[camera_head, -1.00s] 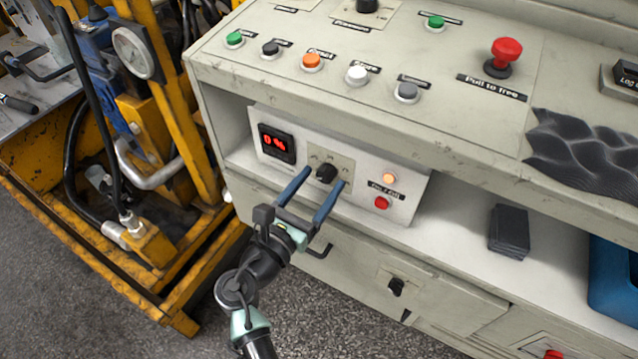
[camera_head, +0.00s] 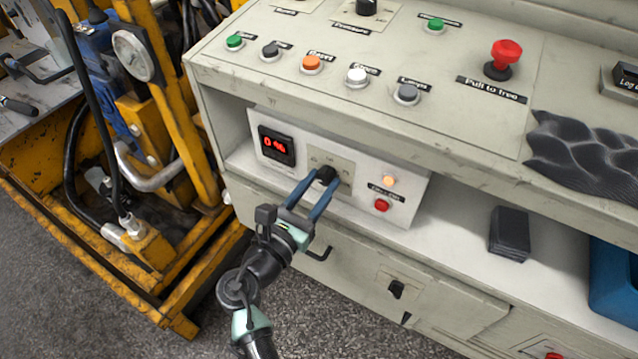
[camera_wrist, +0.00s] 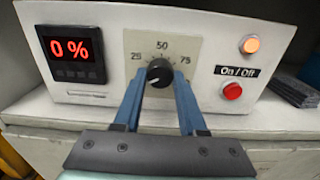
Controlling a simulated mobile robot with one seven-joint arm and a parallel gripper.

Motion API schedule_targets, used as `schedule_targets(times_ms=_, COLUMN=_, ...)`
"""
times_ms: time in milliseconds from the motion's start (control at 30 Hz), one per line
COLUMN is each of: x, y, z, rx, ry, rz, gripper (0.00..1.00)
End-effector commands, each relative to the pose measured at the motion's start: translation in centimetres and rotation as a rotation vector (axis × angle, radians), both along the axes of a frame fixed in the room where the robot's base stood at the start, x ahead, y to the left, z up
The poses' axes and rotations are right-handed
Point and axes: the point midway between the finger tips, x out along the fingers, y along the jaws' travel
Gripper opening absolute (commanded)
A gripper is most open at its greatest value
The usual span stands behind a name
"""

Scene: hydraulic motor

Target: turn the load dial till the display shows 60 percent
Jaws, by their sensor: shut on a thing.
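The load dial (camera_head: 326,175) is a black knob on a white panel box in the console's shelf recess. In the wrist view the dial (camera_wrist: 160,73) sits below a scale marked 25, 50 and 75, and its white mark points to the lower left. The display (camera_head: 277,145) left of the dial shows a red 0 %, also readable in the wrist view (camera_wrist: 70,49). My gripper (camera_head: 319,178) has its two blue fingers shut on the dial, one on each side; in the wrist view the fingers (camera_wrist: 160,82) flank the knob.
A lit orange lamp (camera_head: 390,181) and a red On / Off button (camera_head: 381,205) are right of the dial. The console top with buttons and a red mushroom knob (camera_head: 504,56) overhangs the recess. A dark stacked block (camera_head: 509,232) lies on the shelf, with free room beside it.

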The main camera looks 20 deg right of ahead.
Motion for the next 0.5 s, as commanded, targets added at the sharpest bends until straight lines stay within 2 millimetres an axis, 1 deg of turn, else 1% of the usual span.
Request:
schedule_targets(times_ms=267, x=0.0, y=0.04, z=-0.13, rx=0.061, ry=-0.077, rz=0.0, gripper=0.0)
schedule_targets(times_ms=500, x=0.04, y=0.1, z=-0.18, rx=0.18, ry=-0.23, rz=0.001, gripper=0.0)
